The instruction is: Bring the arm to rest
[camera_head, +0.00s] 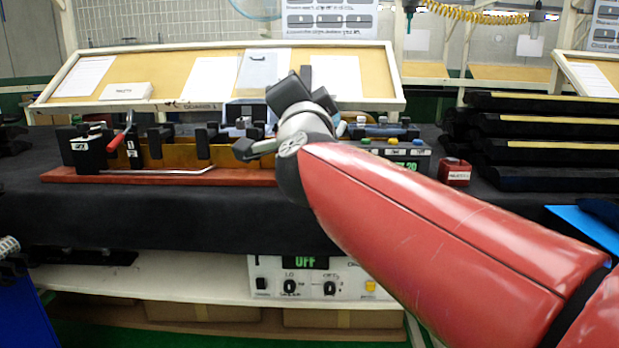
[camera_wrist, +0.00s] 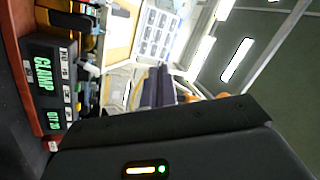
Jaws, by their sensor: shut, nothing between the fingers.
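My red arm reaches in from the lower right of the head view, over the front of the bench. My gripper (camera_head: 288,94) is at its far end, dark and partly hidden by the wrist, in front of the clamp fixture (camera_head: 185,150). No part is seen in it. In the wrist view my gripper's dark body (camera_wrist: 190,148) fills the bottom, with an orange bar and a green light; the fingertips are not clearly visible. The fixture stands on a red-brown base with black clamps and a red-handled lever. A counter box (camera_wrist: 55,80) reads CLAMP.
A sloped board (camera_head: 150,75) with papers stands behind the fixture. Stacked black trim pieces (camera_head: 535,130) lie at right, with a small red box (camera_head: 454,172) beside them. A control panel (camera_head: 310,278) reading OFF sits on the shelf below. The bench's black front left is clear.

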